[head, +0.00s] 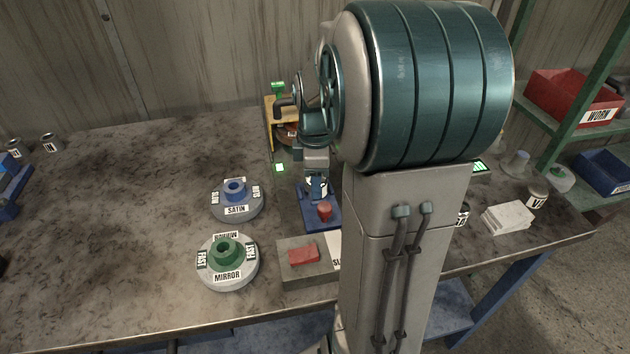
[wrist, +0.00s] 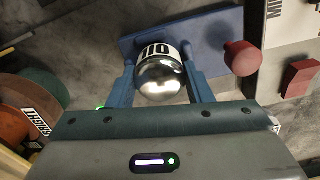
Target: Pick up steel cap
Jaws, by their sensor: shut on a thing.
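The steel cap (wrist: 160,79) is a shiny rounded metal piece with a white label band, seen in the wrist view between my blue fingers. My gripper (wrist: 161,84) is shut on it, one finger on each side. A blue base (wrist: 213,40) lies behind the cap. In the head view my gripper (head: 316,186) is small and partly hidden by my arm, above the blue base (head: 331,221). I cannot tell whether the cap touches the base.
A red knob (head: 324,211) stands on the blue base. A grey block with a red piece (head: 303,254) is in front. SATIN (head: 217,204) and MIRROR (head: 241,282) discs lie to the left. A yellow frame (head: 268,125) stands behind. The table's left side is mostly clear.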

